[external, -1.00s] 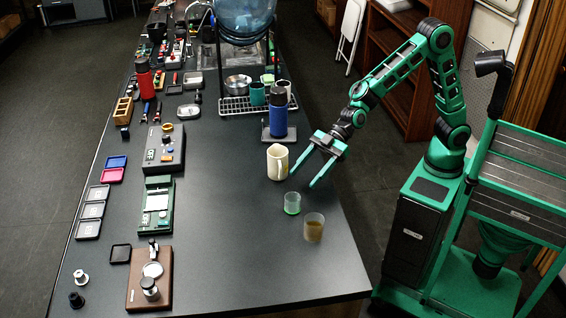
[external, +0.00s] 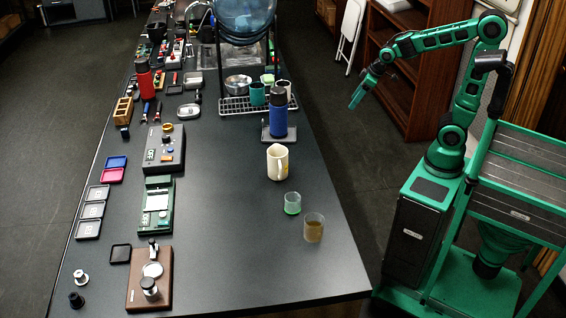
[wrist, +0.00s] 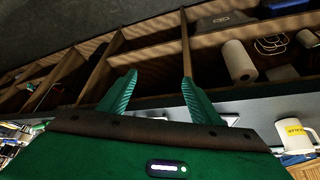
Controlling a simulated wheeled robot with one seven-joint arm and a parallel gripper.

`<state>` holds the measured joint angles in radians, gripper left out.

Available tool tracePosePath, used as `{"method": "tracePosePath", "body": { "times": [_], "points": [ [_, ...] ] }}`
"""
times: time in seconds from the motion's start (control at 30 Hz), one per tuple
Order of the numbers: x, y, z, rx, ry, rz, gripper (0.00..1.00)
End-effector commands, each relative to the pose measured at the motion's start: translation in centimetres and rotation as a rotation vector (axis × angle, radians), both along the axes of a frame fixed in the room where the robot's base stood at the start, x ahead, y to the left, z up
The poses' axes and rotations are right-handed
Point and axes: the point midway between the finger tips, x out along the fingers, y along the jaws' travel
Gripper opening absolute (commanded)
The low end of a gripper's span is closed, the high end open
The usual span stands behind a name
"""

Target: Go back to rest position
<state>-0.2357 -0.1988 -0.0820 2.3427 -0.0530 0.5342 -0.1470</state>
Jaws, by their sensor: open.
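My gripper (external: 357,97) is raised beyond the right edge of the table, in front of the wooden shelves, away from everything on the table. In the wrist view its two green fingers (wrist: 158,90) stand wide apart with nothing between them. My arm is bent, with the elbow high and the forearm reaching to the left. A cream mug (external: 277,163) stands upright on the table. A small cup with green contents (external: 292,204) and a cup with brown contents (external: 313,228) stand nearer the front.
The long dark table (external: 235,220) holds devices and trays along its left side. A blue bottle (external: 278,115) stands on a small base near a wire rack (external: 238,106). The brown shelves (external: 405,95) are close behind my gripper. The floor between table and shelves is clear.

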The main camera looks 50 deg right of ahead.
Motion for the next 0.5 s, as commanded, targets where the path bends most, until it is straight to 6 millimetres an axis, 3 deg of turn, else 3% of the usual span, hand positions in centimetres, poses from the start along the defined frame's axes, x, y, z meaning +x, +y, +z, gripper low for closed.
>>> {"method": "tracePosePath", "body": {
  "times": [0.03,0.1,0.23,0.4,0.5],
  "points": [
    [-1.5,-3.1,-0.2,-0.007,0.032,-0.079,0.58],
    [-4.0,-6.9,-0.6,-0.014,0.088,-0.187,0.58],
    [-9.9,-12.9,-1.4,-0.010,0.199,-0.398,0.58],
    [-18.4,-17.8,-2.5,0.023,0.342,-0.659,0.58],
    [-22.3,-18.9,-2.9,0.049,0.409,-0.772,0.58]
  ]
}}
